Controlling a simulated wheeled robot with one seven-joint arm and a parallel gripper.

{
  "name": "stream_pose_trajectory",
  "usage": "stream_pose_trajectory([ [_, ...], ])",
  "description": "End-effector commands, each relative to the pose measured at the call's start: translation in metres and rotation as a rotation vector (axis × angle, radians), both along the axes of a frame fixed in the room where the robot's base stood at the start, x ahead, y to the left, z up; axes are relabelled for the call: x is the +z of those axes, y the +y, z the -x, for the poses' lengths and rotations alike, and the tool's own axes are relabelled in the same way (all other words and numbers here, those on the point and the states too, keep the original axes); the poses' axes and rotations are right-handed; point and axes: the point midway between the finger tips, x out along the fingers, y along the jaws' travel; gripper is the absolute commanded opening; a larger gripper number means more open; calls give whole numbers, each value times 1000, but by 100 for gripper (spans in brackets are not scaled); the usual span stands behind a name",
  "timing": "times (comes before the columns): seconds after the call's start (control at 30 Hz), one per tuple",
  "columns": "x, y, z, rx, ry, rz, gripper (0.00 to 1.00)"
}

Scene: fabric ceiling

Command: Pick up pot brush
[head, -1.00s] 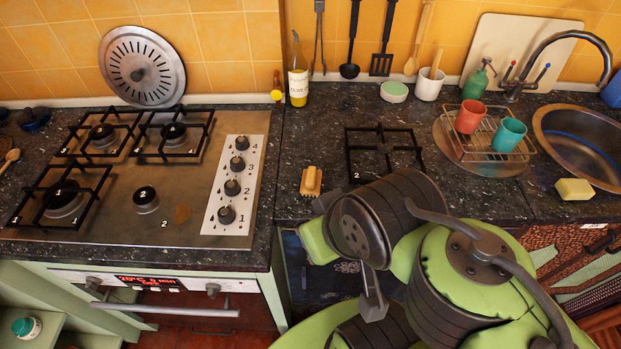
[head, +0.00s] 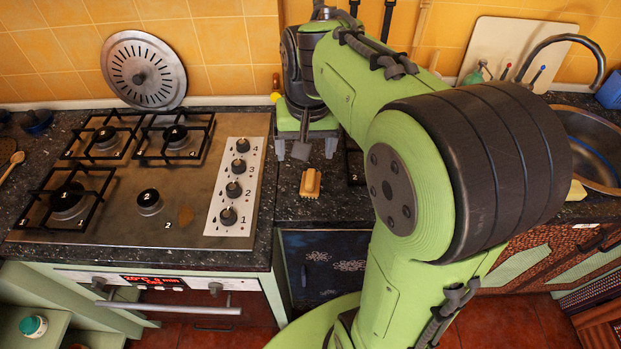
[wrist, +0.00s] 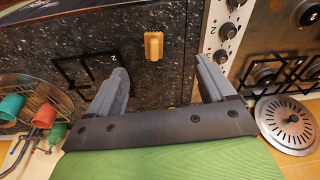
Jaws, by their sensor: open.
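The pot brush (head: 311,183) is a small block with a wooden, orange-tan top. It lies on the dark speckled counter near its front edge, just right of the stove. My gripper (head: 304,148) is above the counter behind the brush, pointing down, and does not touch it. In the wrist view the brush (wrist: 153,45) lies beyond the two grey fingertips, roughly centred between them. My gripper (wrist: 163,78) is open and empty there.
The gas stove (head: 95,222) with its knob panel (head: 232,190) is close to the left of the brush. A loose black burner grate (wrist: 86,75) lies beside it on the counter. A dish rack (wrist: 35,95) with cups stands farther off. My arm hides much of the right counter.

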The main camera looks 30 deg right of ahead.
Motion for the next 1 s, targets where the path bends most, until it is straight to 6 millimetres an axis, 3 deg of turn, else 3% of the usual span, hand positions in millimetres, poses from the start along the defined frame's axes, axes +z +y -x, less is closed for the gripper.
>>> stream_pose_trajectory([
  [0.1,-20,-24,-39,-103,87,-24,83],
  [0.3,-48,-47,-68,-199,156,-45,83],
  [0.47,-71,-48,-70,-206,165,-47,83],
  [0.73,-139,-48,-69,-204,165,-46,83],
  [1.0,-176,-48,-70,-204,164,-46,83],
])
